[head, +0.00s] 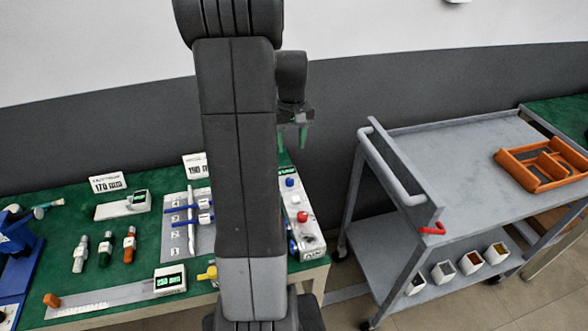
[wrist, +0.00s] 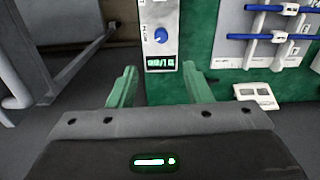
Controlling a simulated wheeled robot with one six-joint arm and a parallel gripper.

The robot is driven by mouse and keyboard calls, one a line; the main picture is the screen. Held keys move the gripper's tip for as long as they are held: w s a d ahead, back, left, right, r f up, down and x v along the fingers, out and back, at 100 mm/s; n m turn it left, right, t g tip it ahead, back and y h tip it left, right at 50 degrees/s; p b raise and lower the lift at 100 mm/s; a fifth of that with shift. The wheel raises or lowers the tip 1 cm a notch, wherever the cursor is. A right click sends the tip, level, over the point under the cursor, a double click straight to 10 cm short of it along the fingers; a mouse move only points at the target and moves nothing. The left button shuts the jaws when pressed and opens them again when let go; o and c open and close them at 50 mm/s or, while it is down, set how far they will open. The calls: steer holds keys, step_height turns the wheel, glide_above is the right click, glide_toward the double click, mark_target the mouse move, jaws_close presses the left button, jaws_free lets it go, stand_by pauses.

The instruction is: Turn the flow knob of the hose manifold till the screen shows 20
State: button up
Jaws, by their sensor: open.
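A long white unit (head: 310,232) stands at the right end of the green table, with a blue knob (head: 289,183) and a red knob or button (head: 302,216) on top. In the wrist view the blue knob (wrist: 161,36) has a pale pointer mark, and a small dark screen (wrist: 162,62) with green characters lies beside it. I cannot read its value surely. My gripper (head: 292,142) hangs above the unit's far end. In the wrist view my gripper (wrist: 159,70) is open and empty, green fingers apart on either side of the screen end, not touching the knob.
A panel (head: 175,232) with blue levers and numbers stands left of the unit, partly hidden by my arm. Small display devices (head: 170,280), coloured cylinders (head: 130,243) and sign cards (head: 108,183) share the table. A grey cart (head: 455,150) with an orange tray (head: 545,182) stands right.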

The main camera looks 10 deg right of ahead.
mark_target(290, 179)
steer(key=f, duration=0.8)
steer(key=f+p, duration=0.1)
steer(key=f, duration=0.4)
steer(key=shift+s+a, duration=0.15)
steer(key=shift+a, duration=0.1)
steer(key=shift+c, duration=0.5)
jaws_close()
steer(key=shift+m, duration=0.3)
steer(key=m+b, duration=0.2)
steer(key=m, duration=0.2)
steer(key=shift+f+m+b, duration=0.1)
steer(key=shift+m+b, duration=0.2)
steer(key=m+b, duration=0.1)
steer(key=m, duration=0.5)
steer(key=shift+b, duration=0.3)
steer(key=shift+m, duration=0.3)
